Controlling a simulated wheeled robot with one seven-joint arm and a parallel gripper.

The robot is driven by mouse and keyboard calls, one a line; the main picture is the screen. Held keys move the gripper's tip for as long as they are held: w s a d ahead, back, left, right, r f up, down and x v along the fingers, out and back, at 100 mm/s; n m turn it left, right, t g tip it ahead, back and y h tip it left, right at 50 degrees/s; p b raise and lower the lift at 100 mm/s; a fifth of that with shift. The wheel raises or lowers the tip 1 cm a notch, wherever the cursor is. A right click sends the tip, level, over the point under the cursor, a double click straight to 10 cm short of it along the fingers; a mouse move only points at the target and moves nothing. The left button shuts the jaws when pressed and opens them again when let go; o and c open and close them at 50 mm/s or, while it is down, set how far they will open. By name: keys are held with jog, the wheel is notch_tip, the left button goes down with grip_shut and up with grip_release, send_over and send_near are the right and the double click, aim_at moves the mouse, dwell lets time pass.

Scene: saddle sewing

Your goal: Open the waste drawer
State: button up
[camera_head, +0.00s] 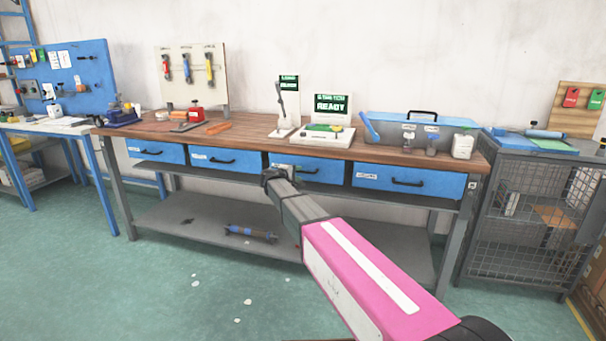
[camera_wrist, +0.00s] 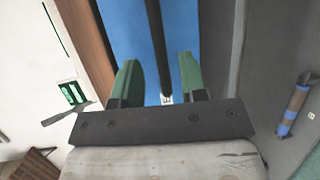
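Four drawers with blue fronts sit in a row under the workbench top: far left (camera_head: 155,151), second (camera_head: 226,160), third (camera_head: 323,171) and far right (camera_head: 409,181). All look shut; their white labels are too small to read, so I cannot tell which is the waste drawer. My gripper (camera_head: 276,175) is at the left part of the third drawer. In the wrist view, my gripper (camera_wrist: 160,80) has its green fingers apart, and a black bar handle (camera_wrist: 154,30) on a blue drawer front (camera_wrist: 126,22) shows between them. Whether the fingers straddle the handle in depth is unclear.
The wooden bench top (camera_head: 262,131) bears tools, small screens and a blue toolbox (camera_head: 385,130). A grey lower shelf (camera_head: 190,222) holds a roll (camera_head: 250,233). A wire cage cart (camera_head: 530,215) stands at right. The green floor in front is mostly clear, with white scraps.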

aim_at(302, 172)
jog(key=shift+x, duration=2.25)
grip_shut()
